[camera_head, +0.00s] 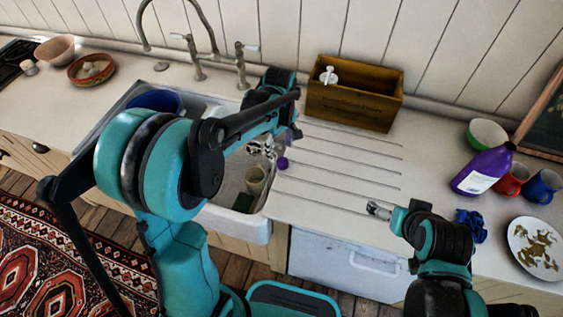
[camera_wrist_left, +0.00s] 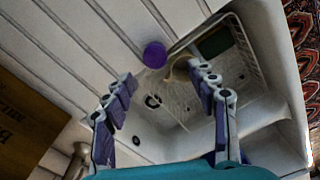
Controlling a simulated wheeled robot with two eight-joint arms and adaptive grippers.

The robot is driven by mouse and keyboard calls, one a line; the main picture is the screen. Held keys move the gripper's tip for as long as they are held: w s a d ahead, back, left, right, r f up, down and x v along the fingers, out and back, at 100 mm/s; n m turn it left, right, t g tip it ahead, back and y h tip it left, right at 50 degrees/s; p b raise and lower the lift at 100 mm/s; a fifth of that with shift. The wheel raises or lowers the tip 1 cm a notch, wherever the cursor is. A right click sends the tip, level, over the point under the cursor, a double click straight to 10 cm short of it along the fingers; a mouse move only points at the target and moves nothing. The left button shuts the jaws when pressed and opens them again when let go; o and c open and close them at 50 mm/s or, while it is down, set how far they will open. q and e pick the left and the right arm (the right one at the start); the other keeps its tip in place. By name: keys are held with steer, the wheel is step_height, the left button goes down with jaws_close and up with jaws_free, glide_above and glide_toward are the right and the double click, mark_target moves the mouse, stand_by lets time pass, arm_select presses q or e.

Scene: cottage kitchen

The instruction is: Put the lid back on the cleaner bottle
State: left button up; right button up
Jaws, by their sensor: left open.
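The purple cleaner bottle (camera_head: 484,170) with a white label stands on the counter at the right. A small round purple lid (camera_head: 283,163) lies on the counter by the sink's right edge. In the left wrist view the lid (camera_wrist_left: 154,54) shows beyond the fingertips, between their lines. My left gripper (camera_wrist_left: 164,84) is open and empty, above the sink edge near the lid and apart from it. In the head view my left gripper (camera_head: 287,138) is partly hidden by its arm. My right gripper (camera_head: 378,210) is over the counter, short of the bottle; its fingers are too small to judge.
The sink (camera_head: 258,228) holds a rack (camera_wrist_left: 180,100) and a cup (camera_head: 256,180). A wooden box (camera_head: 350,106) stands behind the ribbed drainboard. Red (camera_head: 511,180) and blue (camera_head: 543,186) mugs, a blue cloth (camera_head: 471,225), a plate (camera_head: 520,229) and a green bowl (camera_head: 487,134) surround the bottle.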

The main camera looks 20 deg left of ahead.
mark_target(282, 161)
arm_select(q)
steer(key=shift+f, duration=0.7)
steer(key=f, duration=0.1)
steer(key=f+b, duration=0.1)
steer(key=f, duration=0.1)
steer(key=f+b, duration=0.1)
steer(key=f, duration=0.1)
steer(key=shift+w+d+f, duration=0.15)
steer(key=shift+w+d, duration=0.1)
steer(key=c, duration=0.8)
